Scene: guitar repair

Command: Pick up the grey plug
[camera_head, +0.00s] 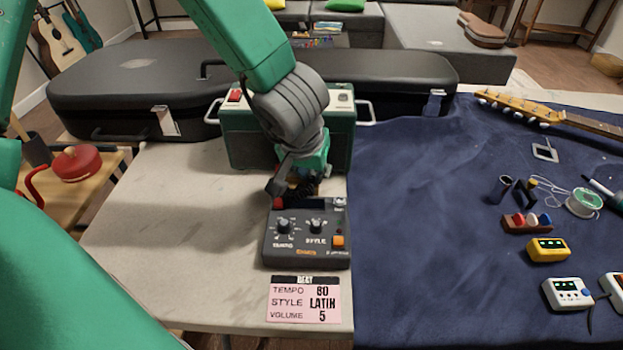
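My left gripper (290,190) points down just behind the dark grey drum machine (306,240), in front of the green amplifier box (240,140). Its fingertips are small and dark against the black parts there, so I cannot tell whether they are open or shut, or whether they touch anything. I cannot make out a grey plug; the gripper and wrist cover the area behind the machine. My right gripper is not in view.
A pink card (304,300) lies in front of the machine. A black guitar case (140,80) lies behind. The blue cloth (420,230) at right holds a yellow pedal (548,249), a white pedal (567,293) and a wire spool (584,202). The table's left side is clear.

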